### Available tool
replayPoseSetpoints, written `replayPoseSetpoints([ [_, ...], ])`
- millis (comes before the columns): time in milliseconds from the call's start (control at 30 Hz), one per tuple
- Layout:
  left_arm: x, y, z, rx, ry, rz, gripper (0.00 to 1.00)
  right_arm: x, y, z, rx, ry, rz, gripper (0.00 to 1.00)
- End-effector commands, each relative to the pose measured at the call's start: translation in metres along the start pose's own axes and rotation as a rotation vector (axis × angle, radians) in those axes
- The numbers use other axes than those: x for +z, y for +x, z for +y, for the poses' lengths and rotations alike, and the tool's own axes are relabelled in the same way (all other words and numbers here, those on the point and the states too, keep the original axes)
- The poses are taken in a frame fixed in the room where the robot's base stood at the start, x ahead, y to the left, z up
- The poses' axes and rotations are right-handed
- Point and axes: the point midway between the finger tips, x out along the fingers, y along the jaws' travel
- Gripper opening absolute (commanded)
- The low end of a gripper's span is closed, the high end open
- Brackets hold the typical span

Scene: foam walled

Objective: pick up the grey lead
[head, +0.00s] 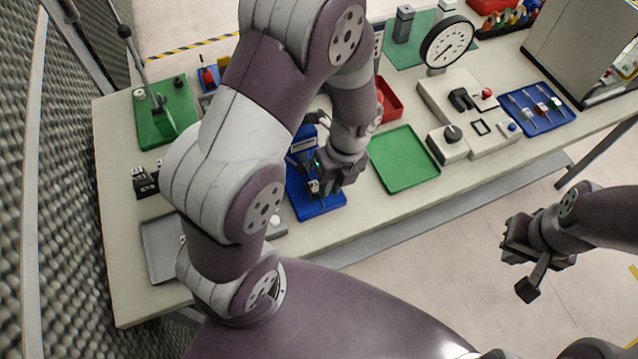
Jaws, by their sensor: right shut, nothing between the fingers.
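Several small leads with coloured bodies lie on a blue tray (571,116) at the right of the bench. My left gripper (322,184) is low over a blue fixture (322,209) at the bench's front middle, well left of that tray. Its fingertips are hard to make out against small parts there. My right gripper (520,262) is shut and empty, off the bench's front edge above the floor.
A green tray (402,160) lies right of the blue fixture. A white device with a dial gauge (447,42) and switches stands between it and the blue tray. A grey cabinet (580,45) stands behind the blue tray. My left arm hides much of the left bench.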

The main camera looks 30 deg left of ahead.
Motion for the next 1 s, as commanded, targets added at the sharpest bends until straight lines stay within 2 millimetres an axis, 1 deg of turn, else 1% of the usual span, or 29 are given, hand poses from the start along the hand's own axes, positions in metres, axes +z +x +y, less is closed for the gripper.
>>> replayPoseSetpoints([
  [167,-0.001,0.022,0.001,0.003,-0.002,0.002,0.14,0.0,-0.001,0.0,0.0,0.0,0.0,0.0],
  [300,-0.001,0.051,0.0,0.001,-0.003,0.002,0.14,0.0,0.0,0.0,0.0,0.0,0.0,0.0],
  [400,-0.001,0.061,0.0,0.0,-0.002,0.002,0.14,0.0,0.001,0.0,0.0,0.0,0.0,0.0],
  [633,-0.001,0.063,0.0,-0.002,-0.003,0.001,0.14,0.0,0.001,0.0,0.0,0.0,0.0,0.0],
  [667,-0.001,0.063,0.0,-0.002,-0.003,0.001,0.04,0.0,0.001,0.0,0.0,0.0,0.0,0.0],
  [700,-0.001,0.063,0.0,-0.002,-0.003,0.001,0.0,0.0,0.001,0.0,0.0,0.0,0.0,0.0],
  [1000,-0.001,0.062,0.0,-0.002,-0.003,0.001,0.0,0.0,0.001,0.0,0.0,0.0,0.0,0.0],
])
